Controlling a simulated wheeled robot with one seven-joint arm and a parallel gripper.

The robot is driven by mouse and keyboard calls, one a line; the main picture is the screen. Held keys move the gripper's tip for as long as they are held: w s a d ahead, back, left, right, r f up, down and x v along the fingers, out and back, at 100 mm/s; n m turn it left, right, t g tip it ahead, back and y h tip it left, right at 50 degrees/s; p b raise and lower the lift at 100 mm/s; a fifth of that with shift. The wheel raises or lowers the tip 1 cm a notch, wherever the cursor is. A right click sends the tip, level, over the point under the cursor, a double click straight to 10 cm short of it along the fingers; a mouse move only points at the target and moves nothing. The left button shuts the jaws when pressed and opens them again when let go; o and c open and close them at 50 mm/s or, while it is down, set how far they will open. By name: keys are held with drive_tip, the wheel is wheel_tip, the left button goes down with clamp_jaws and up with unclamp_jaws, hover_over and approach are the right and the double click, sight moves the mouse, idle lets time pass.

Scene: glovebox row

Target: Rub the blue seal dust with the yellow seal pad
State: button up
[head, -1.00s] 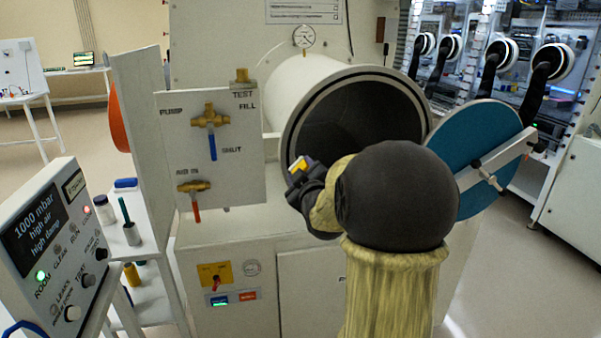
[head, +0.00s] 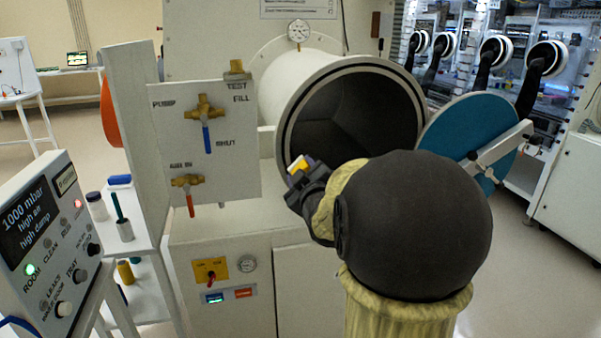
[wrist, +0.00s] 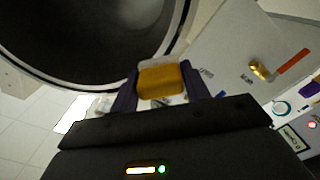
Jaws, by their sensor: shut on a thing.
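My gripper (head: 300,168) is shut on the yellow seal pad (wrist: 160,80), which sits between its two dark fingers in the wrist view. In the head view the yellow pad (head: 298,165) shows small at the gripper tip, at the lower left of the chamber's round mouth. The chamber (head: 290,85) is a white cylinder with a dark inside and a dark ring set in its rim. Its rim (wrist: 120,92) arcs above the pad in the wrist view, with the pad close to it; I cannot tell whether they touch. I cannot make out any blue dust on the ring.
The round teal door (head: 468,135) stands open to the right of the mouth on a grey arm. A valve panel (head: 205,145) stands to the left. A control box (head: 45,240) reads 1000 mbar. A side shelf (head: 140,230) holds small bottles.

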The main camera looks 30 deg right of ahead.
idle(0.5)
drive_tip(key=w+a+f+n+y, duration=0.2)
drive_tip(key=a+f+y, duration=0.15)
drive_tip(key=f, duration=0.55)
drive_tip(key=w+a+f+n+y, duration=0.1)
drive_tip(key=w+a+f+y, duration=0.1)
drive_tip(key=a+f, duration=0.5)
drive_tip(key=w+a+f+n+y, duration=0.2)
drive_tip(key=f, duration=0.9)
drive_tip(key=s+a+f+n+y, duration=0.1)
drive_tip(key=s+a+f+y, duration=0.1)
drive_tip(key=s+a+f, duration=0.2)
drive_tip(key=a+f, duration=0.3)
drive_tip(key=f, duration=0.2)
drive_tip(key=shift+s+a+f+n+y, duration=0.15)
drive_tip(key=shift+s+f+n+y, duration=0.1)
drive_tip(key=shift+s+n+y, duration=0.1)
drive_tip(key=shift+a, duration=0.1)
